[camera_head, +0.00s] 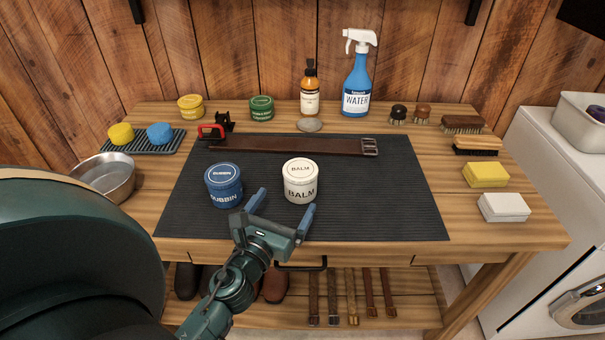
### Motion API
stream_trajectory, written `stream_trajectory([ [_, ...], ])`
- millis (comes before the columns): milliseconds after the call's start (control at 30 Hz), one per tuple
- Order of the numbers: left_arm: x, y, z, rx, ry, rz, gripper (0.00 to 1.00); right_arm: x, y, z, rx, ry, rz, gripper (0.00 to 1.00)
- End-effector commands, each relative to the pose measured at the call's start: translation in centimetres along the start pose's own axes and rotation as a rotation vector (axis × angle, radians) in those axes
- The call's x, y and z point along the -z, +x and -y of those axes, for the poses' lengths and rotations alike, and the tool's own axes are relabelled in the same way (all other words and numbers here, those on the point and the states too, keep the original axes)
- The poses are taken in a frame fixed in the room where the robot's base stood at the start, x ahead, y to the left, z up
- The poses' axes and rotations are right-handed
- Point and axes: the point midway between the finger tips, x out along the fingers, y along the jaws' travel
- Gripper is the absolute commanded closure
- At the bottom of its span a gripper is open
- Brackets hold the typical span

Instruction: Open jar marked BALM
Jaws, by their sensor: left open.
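The white jar marked BALM (300,182) stands upright on the dark ribbed mat (390,205), with its lid on. The lid also reads BALM. My left gripper (282,202) is open at the front of the mat, its two blue fingers apart and pointing up the picture. Its right finger is just below and right of the jar; its left finger lies between the BALM jar and the blue DUBBIN jar (224,187). I cannot tell whether a finger touches the jar. My right gripper is not in view.
A leather strap (290,146) lies across the mat's back. A metal bowl (104,176) stands at left, sponges (503,207) and brushes (477,145) at right. A blue WATER spray bottle (356,88) and amber bottle (310,93) stand behind. The mat's right side is clear.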

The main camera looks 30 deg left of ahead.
Motion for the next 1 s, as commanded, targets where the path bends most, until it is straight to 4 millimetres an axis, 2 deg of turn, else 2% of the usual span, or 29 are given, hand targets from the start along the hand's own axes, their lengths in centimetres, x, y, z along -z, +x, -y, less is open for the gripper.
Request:
stream_trajectory([
  [100,-0.3,2.3,0.0,0.000,-0.001,0.001,0.08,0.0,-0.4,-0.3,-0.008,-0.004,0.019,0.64],
  [233,-0.1,3.8,0.0,0.000,-0.002,0.000,0.08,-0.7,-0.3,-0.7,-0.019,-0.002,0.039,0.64],
  [367,-0.1,4.5,0.0,0.000,-0.002,0.000,0.08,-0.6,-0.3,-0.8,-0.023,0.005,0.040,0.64],
  [633,-0.1,8.4,0.0,0.000,-0.004,0.001,0.08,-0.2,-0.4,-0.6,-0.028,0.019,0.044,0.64],
  [767,0.0,9.3,0.0,0.000,-0.003,-0.001,0.08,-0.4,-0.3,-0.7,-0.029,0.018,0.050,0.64],
  [1000,0.1,9.4,0.0,0.000,-0.003,-0.002,0.09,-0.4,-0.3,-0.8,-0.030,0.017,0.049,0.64],
])
